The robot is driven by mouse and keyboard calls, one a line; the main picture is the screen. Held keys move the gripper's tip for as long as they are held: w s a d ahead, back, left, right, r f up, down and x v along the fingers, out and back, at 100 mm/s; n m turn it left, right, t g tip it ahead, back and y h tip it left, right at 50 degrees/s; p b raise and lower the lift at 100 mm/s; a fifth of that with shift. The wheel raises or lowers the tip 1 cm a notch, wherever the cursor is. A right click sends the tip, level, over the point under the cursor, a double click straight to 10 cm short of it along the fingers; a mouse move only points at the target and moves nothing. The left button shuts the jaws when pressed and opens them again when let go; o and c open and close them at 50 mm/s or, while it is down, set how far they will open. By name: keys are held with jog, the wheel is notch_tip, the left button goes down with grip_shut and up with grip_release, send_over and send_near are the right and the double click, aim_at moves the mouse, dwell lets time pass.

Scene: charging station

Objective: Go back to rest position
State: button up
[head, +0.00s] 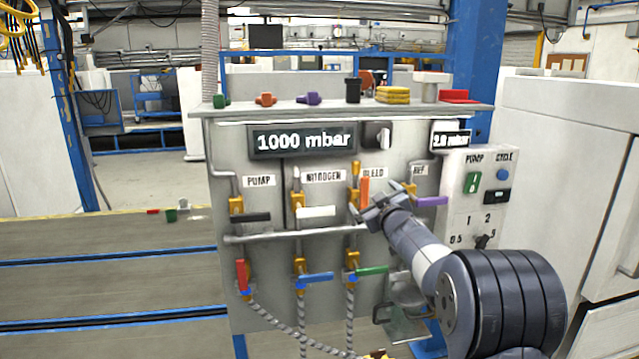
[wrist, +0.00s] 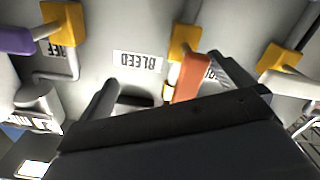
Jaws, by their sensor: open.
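My gripper (head: 375,205) is open in front of the valve panel (head: 270,265), at the BLEED valve. The BLEED valve's orange handle (head: 365,190) stands upright beside the fingers. In the wrist view, which is upside down, the orange handle (wrist: 188,78) appears between the two open fingers (wrist: 165,92), closer to the right one. I cannot tell whether a finger touches it. The BLEED label (wrist: 137,62) shows between the fingers. My gripper body hides the lower part of the wrist view.
The purple handle (head: 432,201) lies level close to the right of my gripper, and the white handle (head: 316,211) lies level to its left. Below are red (head: 241,275), blue (head: 316,277) and green (head: 371,270) handles. A shelf (head: 340,110) with small objects tops the panel. A white cabinet (head: 560,180) stands right.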

jog(key=m, duration=0.1)
jog(key=f+m+p, duration=0.1)
jog(key=m, duration=0.3)
jog(key=shift+d+f+p, duration=0.25)
jog(key=shift+d+p, duration=0.1)
jog(key=shift+d, duration=0.05)
